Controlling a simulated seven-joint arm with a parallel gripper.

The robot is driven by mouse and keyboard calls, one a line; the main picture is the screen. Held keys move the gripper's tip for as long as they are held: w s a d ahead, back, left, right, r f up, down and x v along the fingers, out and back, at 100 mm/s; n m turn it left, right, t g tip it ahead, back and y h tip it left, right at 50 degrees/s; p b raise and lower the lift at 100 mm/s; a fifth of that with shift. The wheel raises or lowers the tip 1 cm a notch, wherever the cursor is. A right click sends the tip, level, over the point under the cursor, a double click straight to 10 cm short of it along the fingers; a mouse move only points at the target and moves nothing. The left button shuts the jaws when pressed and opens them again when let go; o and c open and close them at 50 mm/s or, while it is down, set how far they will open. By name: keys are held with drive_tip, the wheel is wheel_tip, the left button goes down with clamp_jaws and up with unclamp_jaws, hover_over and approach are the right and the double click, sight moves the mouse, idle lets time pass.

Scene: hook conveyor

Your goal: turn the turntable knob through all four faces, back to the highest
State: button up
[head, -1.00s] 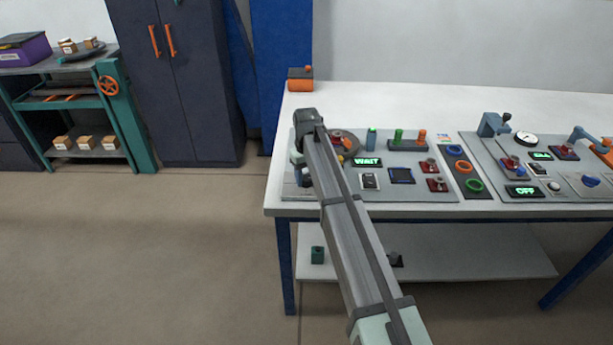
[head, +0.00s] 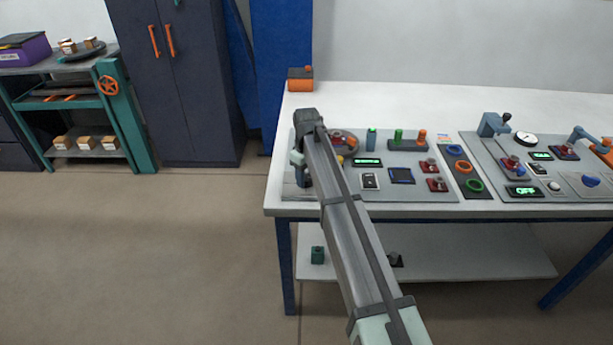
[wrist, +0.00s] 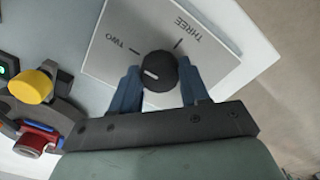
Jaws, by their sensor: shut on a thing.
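The knob (wrist: 158,68) is round and black with a short white mark, which lies left of its middle in the wrist view. It stands on a pale plate (wrist: 205,35) lettered TWO and THREE, each with a tick line. My gripper (wrist: 157,84) has its two blue fingers on either side of the knob and is shut on it. In the head view my arm hides the knob. The turntable (head: 350,139) sits beside my wrist, partly hidden, with red and yellow parts on it. The yellow piece (wrist: 33,86) and red piece (wrist: 38,137) also show in the wrist view.
A green-lit display (head: 367,162) stands right of my arm; its text is too small to read. A switch (head: 370,181), a blue-black square (head: 401,176) and red buttons share the panel. A second panel (head: 555,165) lies farther right. The table's back is mostly clear.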

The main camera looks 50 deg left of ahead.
sight(306, 177)
drive_tip(key=o, duration=1.1)
drive_tip(key=shift+c, duration=0.2)
wheel_tip(306, 177, up, 14)
drive_tip(key=shift+f, duration=0.1)
idle(1.3)
